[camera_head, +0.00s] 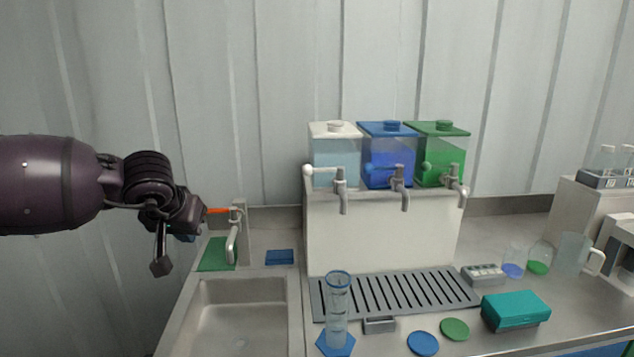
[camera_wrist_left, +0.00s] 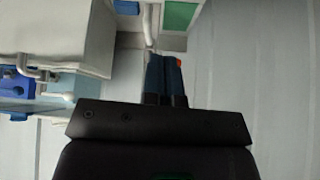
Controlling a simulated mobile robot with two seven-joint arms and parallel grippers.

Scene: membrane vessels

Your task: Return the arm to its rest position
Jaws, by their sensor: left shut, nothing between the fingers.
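My left arm comes in from the left in the head view, held up at mid height in front of the wall. In the left wrist view the two dark fingers (camera_wrist_left: 164,75) lie side by side. They appear near the faucet in that picture, but I cannot tell the gap. My right gripper is not in view.
A faucet (camera_head: 234,232) with an orange-red handle stands behind the sink (camera_head: 240,318). Three dispensers, clear (camera_head: 336,165), blue (camera_head: 388,165) and green (camera_head: 442,165), sit on a white block. A graduated cylinder (camera_head: 338,305) stands right of the sink. A teal box (camera_head: 515,308) lies farther right.

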